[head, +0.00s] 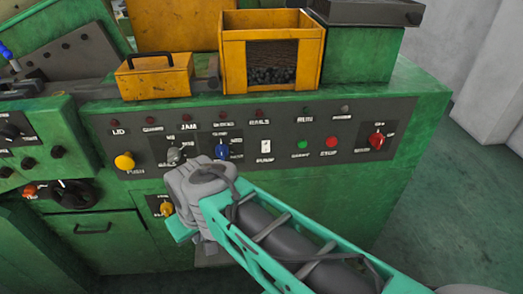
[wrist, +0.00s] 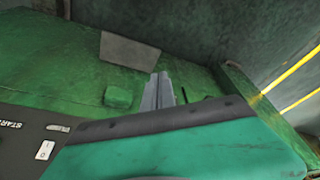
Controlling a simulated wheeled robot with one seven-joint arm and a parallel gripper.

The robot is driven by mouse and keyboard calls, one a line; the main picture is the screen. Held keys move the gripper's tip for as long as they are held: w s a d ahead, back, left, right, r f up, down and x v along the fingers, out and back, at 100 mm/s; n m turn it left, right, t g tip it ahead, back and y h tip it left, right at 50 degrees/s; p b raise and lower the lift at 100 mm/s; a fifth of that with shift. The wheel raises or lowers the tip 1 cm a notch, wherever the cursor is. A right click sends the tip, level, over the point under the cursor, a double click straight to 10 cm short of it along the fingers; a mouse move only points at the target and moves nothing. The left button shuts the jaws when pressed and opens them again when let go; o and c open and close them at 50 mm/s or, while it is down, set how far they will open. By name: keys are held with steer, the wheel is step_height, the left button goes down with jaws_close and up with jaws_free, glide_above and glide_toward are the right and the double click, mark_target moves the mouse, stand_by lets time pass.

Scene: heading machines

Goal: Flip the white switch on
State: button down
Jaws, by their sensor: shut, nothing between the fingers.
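The white switch (head: 265,146) is a small upright rocker on the dark control panel of the green machine, above a PUMP label in the head view. In the wrist view, a white rocker switch (wrist: 45,150) shows at the lower left beside the word START; I cannot tell whether it is the same switch. My gripper (wrist: 163,76) shows in the wrist view with its grey fingers together and empty, in front of a green surface and apart from that switch. In the head view my arm's wrist is below and left of the pump switch; the fingertips are hidden.
The control panel (head: 341,113) also bears a yellow push button (head: 124,161), a blue knob (head: 221,152), a green button (head: 302,144), a red button (head: 332,142) and a red knob (head: 376,140). Yellow boxes (head: 272,25) stand on top. Open floor (head: 455,205) lies at right.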

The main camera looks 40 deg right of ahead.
mark_target(266, 147)
steer(key=w+d+r+n+t+b, duration=0.1)
steer(key=w+d+r+n, duration=0.25)
steer(key=w+d, duration=0.4)
steer(key=s+d+r+n+t, duration=0.1)
steer(key=s+d+r+n, duration=0.2)
steer(key=d, duration=0.8)
steer(key=s+d+r+n+t+b, duration=0.1)
steer(key=s+d+r+n, duration=0.2)
steer(key=d, duration=0.9)
steer(key=shift+r+t+y, duration=0.3)
steer(key=shift+r+t, duration=0.1)
steer(key=w+f, duration=0.3)
steer(key=w+d+f, duration=0.1)
steer(key=w+f, duration=0.1)
steer(key=w, duration=0.1)
steer(key=w+f, duration=0.3)
steer(key=shift+d+f, duration=0.35)
steer(key=shift+d, duration=0.05)
